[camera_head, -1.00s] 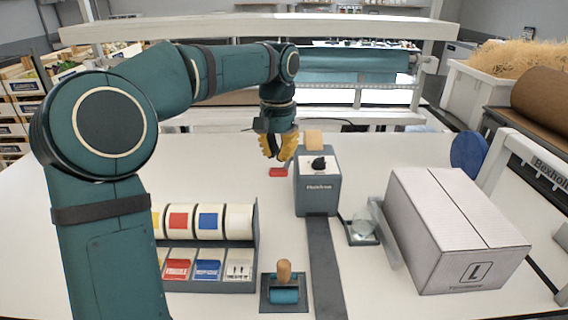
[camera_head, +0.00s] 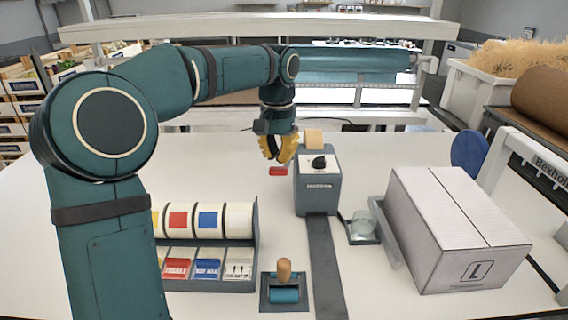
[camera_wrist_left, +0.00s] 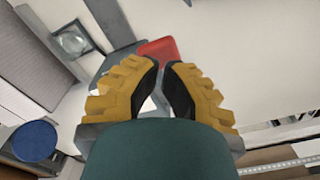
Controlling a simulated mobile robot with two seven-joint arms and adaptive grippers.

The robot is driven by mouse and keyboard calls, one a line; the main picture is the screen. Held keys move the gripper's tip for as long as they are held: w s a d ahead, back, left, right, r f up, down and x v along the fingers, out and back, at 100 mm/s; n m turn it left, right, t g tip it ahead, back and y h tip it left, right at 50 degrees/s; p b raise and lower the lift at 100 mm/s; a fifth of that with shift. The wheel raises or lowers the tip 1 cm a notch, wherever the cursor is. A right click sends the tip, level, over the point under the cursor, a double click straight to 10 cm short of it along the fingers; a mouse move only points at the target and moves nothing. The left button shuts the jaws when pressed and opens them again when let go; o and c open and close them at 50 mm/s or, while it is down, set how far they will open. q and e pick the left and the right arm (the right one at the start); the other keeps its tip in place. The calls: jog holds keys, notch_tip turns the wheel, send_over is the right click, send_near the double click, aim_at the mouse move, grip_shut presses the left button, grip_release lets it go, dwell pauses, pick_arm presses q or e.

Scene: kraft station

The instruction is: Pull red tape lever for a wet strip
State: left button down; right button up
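The tape dispenser (camera_head: 317,190) is a grey box with a black knob on its pale top. A tan tape roll (camera_head: 314,138) shows behind it. The red lever (camera_head: 278,171) is a small flat tab at the dispenser's left side; it also shows in the left wrist view (camera_wrist_left: 160,48), just beyond the fingertips. My left gripper (camera_head: 278,158) has yellow ribbed fingers pointing down, above and behind the lever in the head view. In the left wrist view its fingertips (camera_wrist_left: 164,64) come together with nothing seen between them. Contact with the lever cannot be told. My right gripper is out of view.
A white carton (camera_head: 455,235) stands at the right, with a glass (camera_head: 364,225) on a small tray beside it. A label rack (camera_head: 257,245) and a wooden-handled roller (camera_head: 284,285) are in front. A dark strip (camera_head: 324,265) runs forward from the dispenser. Table left of the lever is clear.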

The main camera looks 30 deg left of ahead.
aim_at(278, 168)
pick_arm(q)
jog(key=shift+f+b, duration=0.9)
jog(key=shift+f, duration=1)
jog(key=shift+f+b, duration=1.2)
jog(key=shift+f, duration=1.15)
jog(key=shift+f+b, duration=0.45)
jog(key=shift+f, duration=0.35)
